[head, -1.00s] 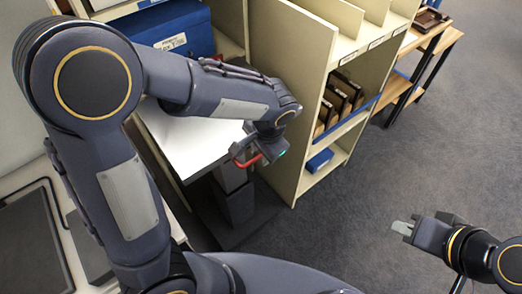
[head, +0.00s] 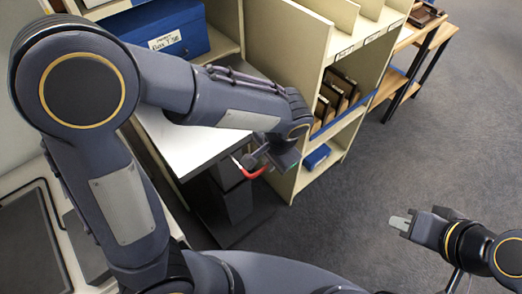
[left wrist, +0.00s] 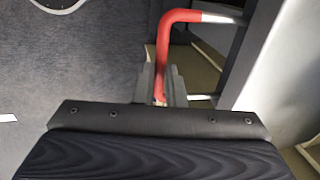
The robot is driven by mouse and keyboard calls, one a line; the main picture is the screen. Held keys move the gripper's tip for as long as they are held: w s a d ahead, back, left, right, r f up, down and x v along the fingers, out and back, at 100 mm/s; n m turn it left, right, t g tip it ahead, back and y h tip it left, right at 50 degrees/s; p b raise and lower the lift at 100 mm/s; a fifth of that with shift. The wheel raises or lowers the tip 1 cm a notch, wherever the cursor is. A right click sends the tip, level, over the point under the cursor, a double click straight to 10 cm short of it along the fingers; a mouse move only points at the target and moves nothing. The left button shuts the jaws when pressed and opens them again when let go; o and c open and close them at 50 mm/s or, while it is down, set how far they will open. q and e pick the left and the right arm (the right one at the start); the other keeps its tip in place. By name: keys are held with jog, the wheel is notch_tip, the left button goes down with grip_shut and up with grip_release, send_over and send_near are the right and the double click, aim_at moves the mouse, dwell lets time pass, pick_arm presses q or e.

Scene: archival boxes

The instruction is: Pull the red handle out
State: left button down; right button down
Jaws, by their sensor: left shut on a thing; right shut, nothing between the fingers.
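The red handle (head: 254,173) is a bent bar at the right end of the white-topped table (head: 190,150), beside the tall cream shelf. In the left wrist view the red handle (left wrist: 170,40) has pale metal ends running right towards a dark grey frame. My left gripper (left wrist: 160,88) is shut around the handle's near part, and its fingers hide some of the bar. In the head view my left gripper (head: 264,160) is partly hidden by its own wrist. My right gripper (head: 400,223) is shut and empty above the floor at the lower right.
The cream shelf (head: 292,90) stands just beyond my left gripper, holding brown upright folders (head: 337,90) and a small blue box (head: 317,156). A large blue box (head: 165,32) sits at the back left. The grey carpet (head: 400,160) is clear on the right.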

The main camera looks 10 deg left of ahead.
pick_arm(q)
jog(key=shift+s+d, duration=0.1)
jog(key=shift+d, duration=0.05)
jog(key=c, duration=1.5)
grip_release()
jog(key=shift+s+d, duration=0.1)
notch_tip(320, 180, up, 8)
jog(key=d+p, duration=0.1)
jog(key=shift+s+f, duration=0.15)
jog(key=shift+s, duration=0.25)
jog(key=s+a+r+n+t+h+p, duration=0.2)
jog(key=s+a+r+n+p, duration=0.1)
jog(key=s+a, duration=0.3)
jog(key=s+a+r+n+t+h+p, duration=0.2)
jog(key=s+a+r+n+h+p, duration=0.1)
jog(key=a, duration=0.6)
jog(key=s+r+n+p, duration=0.1)
jog(key=s+r+n, duration=0.1)
jog(key=s+n, duration=0.1)
jog(key=shift+s+a+r+h, duration=0.2)
jog(key=shift+r+h, duration=0.1)
jog(key=shift+r, duration=0.1)
